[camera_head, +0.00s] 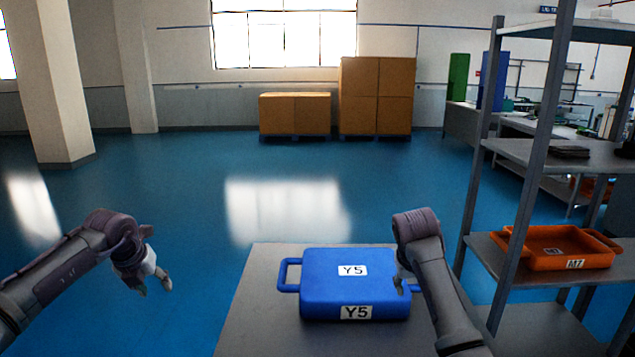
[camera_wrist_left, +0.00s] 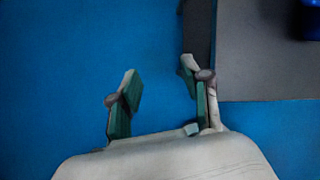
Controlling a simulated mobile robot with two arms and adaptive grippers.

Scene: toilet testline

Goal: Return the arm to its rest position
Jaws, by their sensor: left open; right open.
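My left gripper (camera_head: 155,282) hangs over the blue floor, left of the table and apart from it. In the left wrist view its two green-padded fingers (camera_wrist_left: 160,85) are spread, with only floor between them. My right arm reaches over the table's right side, and its gripper (camera_head: 402,284) is mostly hidden behind the arm. A fingertip shows by the right end of a blue box (camera_head: 322,290) marked Y5. I cannot tell whether it touches the box. The box sits on the grey table (camera_head: 255,290), its left handle free.
A grey metal shelf rack (camera_head: 520,215) stands close on the right, with an orange crate (camera_head: 530,262) marked M7 on a shelf. Stacked cardboard boxes (camera_head: 375,95) are far back. The floor (camera_head: 190,215) left of the table is clear. The table's edge (camera_wrist_left: 270,100) lies right of the left gripper.

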